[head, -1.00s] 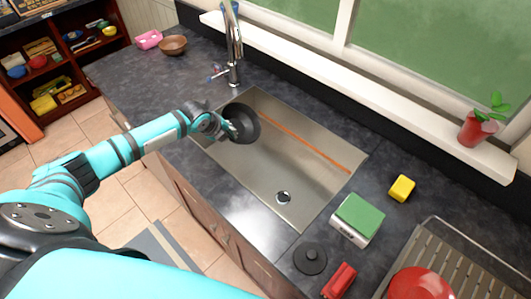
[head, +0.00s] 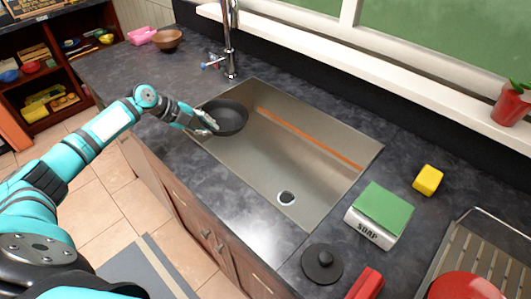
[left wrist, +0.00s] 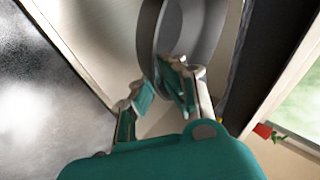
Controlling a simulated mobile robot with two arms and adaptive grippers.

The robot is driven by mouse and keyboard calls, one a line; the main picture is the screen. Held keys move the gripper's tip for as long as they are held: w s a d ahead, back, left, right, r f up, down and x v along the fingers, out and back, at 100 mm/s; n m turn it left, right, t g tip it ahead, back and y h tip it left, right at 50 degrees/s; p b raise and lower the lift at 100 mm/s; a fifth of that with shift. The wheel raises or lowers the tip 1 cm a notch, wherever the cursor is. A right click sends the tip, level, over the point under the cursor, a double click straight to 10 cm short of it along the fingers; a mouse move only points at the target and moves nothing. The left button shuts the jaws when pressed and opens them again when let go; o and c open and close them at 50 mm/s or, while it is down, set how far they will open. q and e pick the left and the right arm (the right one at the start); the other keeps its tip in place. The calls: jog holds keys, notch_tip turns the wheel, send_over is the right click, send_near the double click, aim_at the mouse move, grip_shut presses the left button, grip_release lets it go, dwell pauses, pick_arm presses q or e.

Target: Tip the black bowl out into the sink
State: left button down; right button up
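The black bowl (head: 232,115) is over the left end of the steel sink (head: 325,185) in the head view, roughly level with its opening up. I see no contents in it. My left gripper (head: 207,122) is shut on the bowl's near-left rim. In the left wrist view the bowl (left wrist: 200,25) shows as a dark curved wall, with the fingers of my left gripper (left wrist: 163,85) on either side of its edge. My right gripper is not in view.
The faucet (head: 230,45) stands behind the sink's left end. An orange strip (head: 310,138) runs along the sink's far side. A soap box with green top (head: 380,215), yellow block (head: 428,180), black lid (head: 322,263) and dish rack (head: 480,250) are to the right.

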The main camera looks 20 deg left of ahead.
pick_arm(q)
notch_tip(320, 180, up, 4)
jog(key=shift+d+r+p, duration=0.1)
jog(key=shift+r+p, duration=0.15)
jog(key=shift+p, duration=0.4)
dwell(0.4)
